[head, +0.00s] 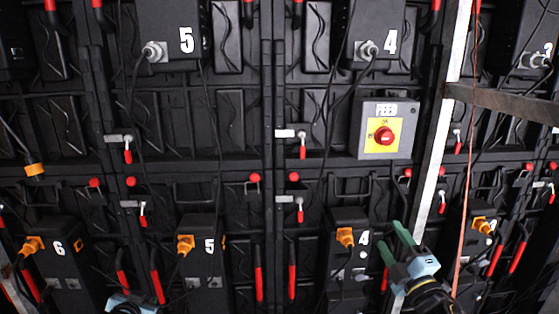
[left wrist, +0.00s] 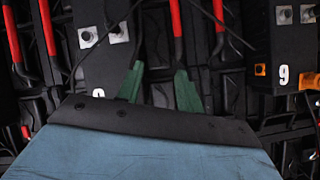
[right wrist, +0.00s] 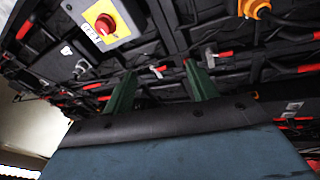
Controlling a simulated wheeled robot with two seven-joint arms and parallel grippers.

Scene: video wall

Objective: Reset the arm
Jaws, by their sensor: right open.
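My right gripper (head: 391,237) is at the lower right of the head view, in front of the video wall, beside the lower box marked 4 (head: 347,262). Its two green fingers stand apart with nothing between them, also in the right wrist view (right wrist: 158,68). My left gripper (head: 130,303) shows only as a pale blue part at the bottom edge of the head view; its fingers are hidden there. In the left wrist view (left wrist: 159,67) its green fingers are apart and empty, before dark panels and red handles.
A grey switch box with a red knob on a yellow plate (head: 384,134) is on the wall above my right gripper. A pale upright post (head: 432,150) stands right of it. Boxes with orange plugs (head: 186,245), hanging cables and red handles (head: 258,270) cover the wall.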

